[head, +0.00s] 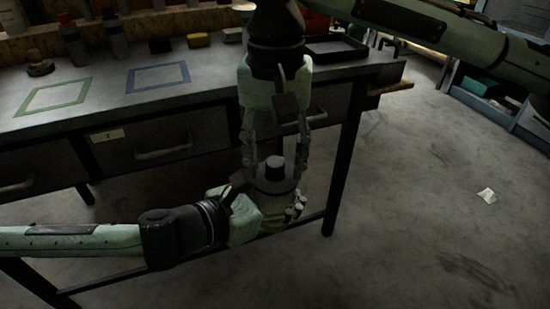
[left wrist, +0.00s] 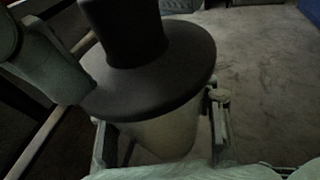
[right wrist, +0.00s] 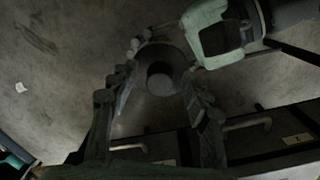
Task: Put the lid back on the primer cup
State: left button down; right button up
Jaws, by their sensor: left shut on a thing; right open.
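The dark lid (head: 270,185) with its tall round knob sits on top of the pale primer cup (left wrist: 165,137); in the left wrist view the lid (left wrist: 150,80) covers the cup's rim. Whether it is fully seated I cannot tell. My left gripper (head: 285,211) is shut on the cup from the side, holding it in the air in front of the workbench. My right gripper (head: 276,167) points down from above, open, with its fingers on either side of the lid. The right wrist view shows the lid (right wrist: 160,73) between these fingers. The cup's lower part is mostly hidden.
The workbench (head: 105,88) with drawers stands behind. On it are a green square outline (head: 55,95), a blue square outline (head: 158,76), a black tray (head: 335,48) and several bottles. Bare floor lies to the right, with a white scrap (head: 486,195).

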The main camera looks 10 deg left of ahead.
notch_tip(320, 180, up, 12)
dwell(0.4)
jog(key=shift+f, duration=0.15)
dwell(0.3)
jog(key=w+a+f+n+t+y, duration=0.1)
jog(key=w+a+f+y, duration=0.2)
jog(key=f, duration=0.5)
jog(key=w+f+y, duration=0.3)
jog(key=w+f, duration=0.1)
jog(key=f, duration=0.3)
jog(key=w+d+f+m+t, duration=0.1)
jog(key=w+d+f+t, duration=0.2)
jog(key=f, duration=0.6)
jog(key=s+d+f+m+h, duration=0.1)
jog(key=s+d+f+h, duration=0.15)
jog(key=d+f, duration=1.2)
jog(key=s+d+f+n+h, duration=0.1)
jog(key=s+d+f+h, duration=0.1)
jog(key=s+d+f, duration=0.5)
jog(key=s+d+f+h, duration=0.3)
jog(key=s+d+f, duration=0.5)
jog(key=s+d, duration=0.4)
jog(key=shift+s+d+n+g, duration=0.25)
jog(key=shift+n+g, duration=0.15)
